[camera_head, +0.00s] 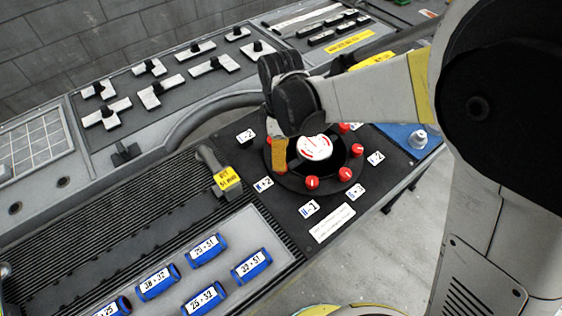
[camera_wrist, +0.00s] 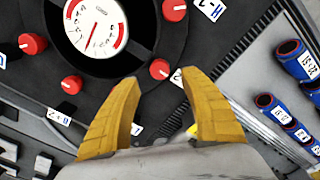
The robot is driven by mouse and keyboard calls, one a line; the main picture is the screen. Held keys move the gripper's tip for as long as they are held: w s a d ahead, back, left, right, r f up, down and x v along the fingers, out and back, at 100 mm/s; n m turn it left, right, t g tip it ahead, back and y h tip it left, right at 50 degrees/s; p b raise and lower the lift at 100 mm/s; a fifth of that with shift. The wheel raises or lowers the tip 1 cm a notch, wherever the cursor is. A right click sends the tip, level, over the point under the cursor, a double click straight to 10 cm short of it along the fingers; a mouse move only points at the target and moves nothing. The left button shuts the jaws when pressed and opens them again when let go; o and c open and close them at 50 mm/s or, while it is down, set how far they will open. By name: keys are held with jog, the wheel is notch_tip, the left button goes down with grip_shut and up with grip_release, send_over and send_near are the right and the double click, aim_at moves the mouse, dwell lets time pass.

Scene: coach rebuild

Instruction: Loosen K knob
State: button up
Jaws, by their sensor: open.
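The K knob (camera_wrist: 160,69) is a small red knob on the black ring around a white dial (camera_wrist: 97,24). In the wrist view it sits just beyond the gap between my yellow fingertips, nearer the right one. Its label (camera_wrist: 176,77) is partly covered by the right finger. My gripper (camera_wrist: 157,85) is open and empty, apart from the knob. In the head view my gripper (camera_head: 279,160) hangs over the left side of the ring, by the K-2 label (camera_head: 264,183), and hides this knob. The dial also shows there (camera_head: 314,147).
Other red knobs stand close by on the ring, one toward the H label (camera_head: 312,182) and one on the far side in the wrist view (camera_wrist: 72,84). Blue labelled cylinders (camera_head: 206,249) lie front left.

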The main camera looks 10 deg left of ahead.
notch_tip(320, 180, up, 6)
jog(key=shift+f, duration=0.1)
dwell(0.4)
jog(key=s+d+r+m+t, duration=0.2)
jog(key=d+m, duration=0.4)
jog(key=d, duration=0.4)
jog(key=s+d+r+m+t, duration=0.2)
jog(key=s+d+r+m, duration=0.1)
jog(key=d+m, duration=0.4)
jog(key=s+d+r+m+t, duration=0.3)
jog(key=d+m, duration=0.3)
jog(key=d, duration=0.8)
jog(key=shift+s+r+m, duration=0.25)
jog(key=shift+s+m, duration=0.05)
